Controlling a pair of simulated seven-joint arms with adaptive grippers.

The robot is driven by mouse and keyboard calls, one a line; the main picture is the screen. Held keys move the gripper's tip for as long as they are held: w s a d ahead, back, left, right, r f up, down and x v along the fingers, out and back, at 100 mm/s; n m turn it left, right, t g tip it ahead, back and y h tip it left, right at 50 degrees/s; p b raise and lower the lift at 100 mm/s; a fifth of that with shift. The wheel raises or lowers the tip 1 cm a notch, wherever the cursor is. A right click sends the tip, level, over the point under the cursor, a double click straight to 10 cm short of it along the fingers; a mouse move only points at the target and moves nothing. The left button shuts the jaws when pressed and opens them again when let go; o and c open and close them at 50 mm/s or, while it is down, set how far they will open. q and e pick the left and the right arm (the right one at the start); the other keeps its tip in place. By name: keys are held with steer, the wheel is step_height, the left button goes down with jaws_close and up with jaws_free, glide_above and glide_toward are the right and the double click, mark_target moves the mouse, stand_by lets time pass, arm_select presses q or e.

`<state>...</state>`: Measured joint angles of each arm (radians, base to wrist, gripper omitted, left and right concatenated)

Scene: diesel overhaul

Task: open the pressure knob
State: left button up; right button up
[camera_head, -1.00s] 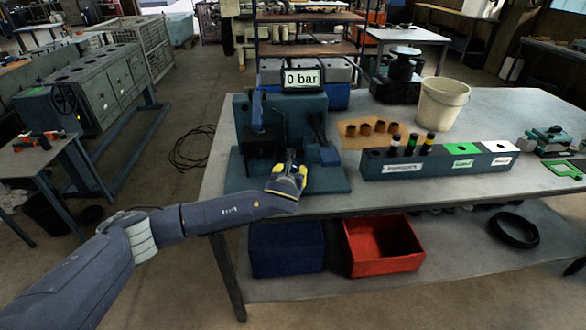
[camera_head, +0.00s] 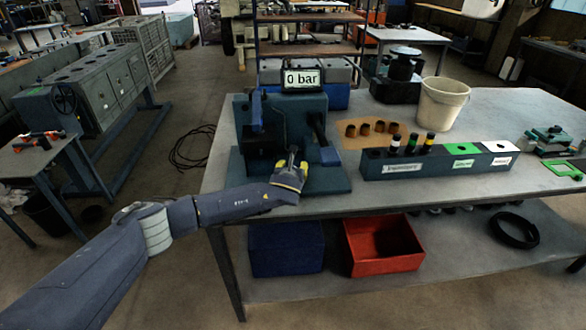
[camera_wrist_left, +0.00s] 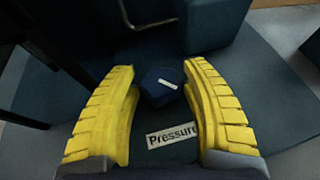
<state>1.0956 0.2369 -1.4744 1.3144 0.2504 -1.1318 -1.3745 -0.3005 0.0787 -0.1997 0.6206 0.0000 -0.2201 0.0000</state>
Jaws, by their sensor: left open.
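The pressure knob (camera_wrist_left: 160,86) is a dark blue, faceted knob with a white line on top, in the left wrist view. A white label (camera_wrist_left: 171,135) reading "Pressure" lies on the plate on the near side of it. My left gripper (camera_wrist_left: 158,90) has yellow padded fingers, open, one on each side of the knob with gaps visible. In the head view my left gripper (camera_head: 291,160) is over the front of the dark teal test stand (camera_head: 320,182) and hides the knob. A display (camera_head: 302,79) on the stand reads 0 bar. My right gripper is not in view.
To the right of the stand are a rack (camera_head: 440,164) holding several small cylinders, several brown rings (camera_head: 379,127) and a white bucket (camera_head: 441,104). The stand's upright block (camera_head: 260,130) rises behind my gripper.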

arm_select(q)
steer(key=c, duration=0.9)
steer(key=shift+c, duration=0.2)
steer(key=n+y, duration=0.3)
steer(key=y, duration=0.1)
steer(key=shift+d, duration=0.1)
steer(key=shift+n+g+y, duration=0.5)
steer(key=shift+n+y, duration=0.8)
steer(key=shift+n, duration=0.1)
steer(key=shift+y, duration=0.3)
steer(key=o, duration=0.9)
steer(key=shift+h, duration=0.4)
